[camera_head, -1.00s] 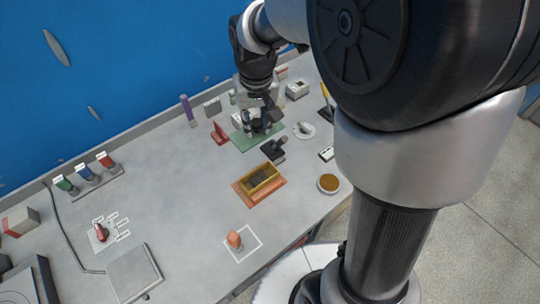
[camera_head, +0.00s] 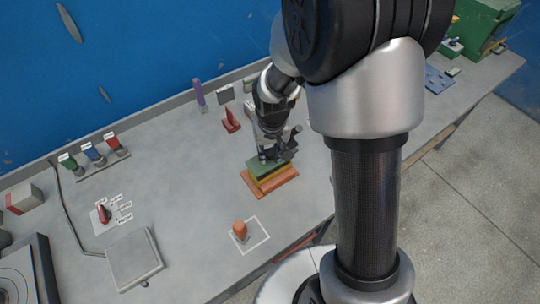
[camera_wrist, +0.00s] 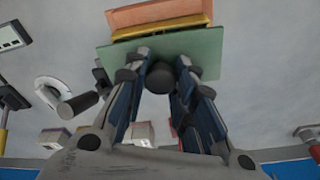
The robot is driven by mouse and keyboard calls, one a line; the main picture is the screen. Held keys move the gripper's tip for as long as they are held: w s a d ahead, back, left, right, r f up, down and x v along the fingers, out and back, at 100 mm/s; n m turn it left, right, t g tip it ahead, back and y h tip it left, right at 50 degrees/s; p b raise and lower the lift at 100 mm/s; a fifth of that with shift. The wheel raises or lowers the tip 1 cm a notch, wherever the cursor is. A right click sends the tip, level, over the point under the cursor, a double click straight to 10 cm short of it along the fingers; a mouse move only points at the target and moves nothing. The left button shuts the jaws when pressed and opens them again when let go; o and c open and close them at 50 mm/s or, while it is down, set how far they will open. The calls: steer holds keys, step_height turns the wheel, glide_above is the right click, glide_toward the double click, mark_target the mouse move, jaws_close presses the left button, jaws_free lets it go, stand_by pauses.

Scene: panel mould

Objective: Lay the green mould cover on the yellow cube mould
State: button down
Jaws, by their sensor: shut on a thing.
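The green mould cover (camera_head: 262,166) is a flat plate over the yellow cube mould (camera_head: 271,179), which stands on an orange base (camera_head: 286,187). My gripper (camera_head: 274,153) is above the cover, shut on its dark round knob (camera_wrist: 160,77). In the wrist view the cover (camera_wrist: 205,50) looks level and hides most of the yellow mould (camera_wrist: 150,29). A strip of the mould and the orange base (camera_wrist: 155,12) show beyond the cover's far edge. I cannot tell whether cover and mould touch. The mould's inside is hidden.
A red bracket (camera_head: 231,121) and a purple cylinder (camera_head: 199,94) stand toward the back. An orange piece (camera_head: 240,230) is in a white outlined square near the front. A flat grey plate (camera_head: 134,259) lies front left. The table left of the mould is clear.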

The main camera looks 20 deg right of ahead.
steer(key=shift+f, duration=0.85)
steer(key=shift+f+b, duration=0.6)
steer(key=c, duration=1.3)
jaws_free()
steer(key=shift+c, duration=0.2)
steer(key=shift+r, duration=0.1)
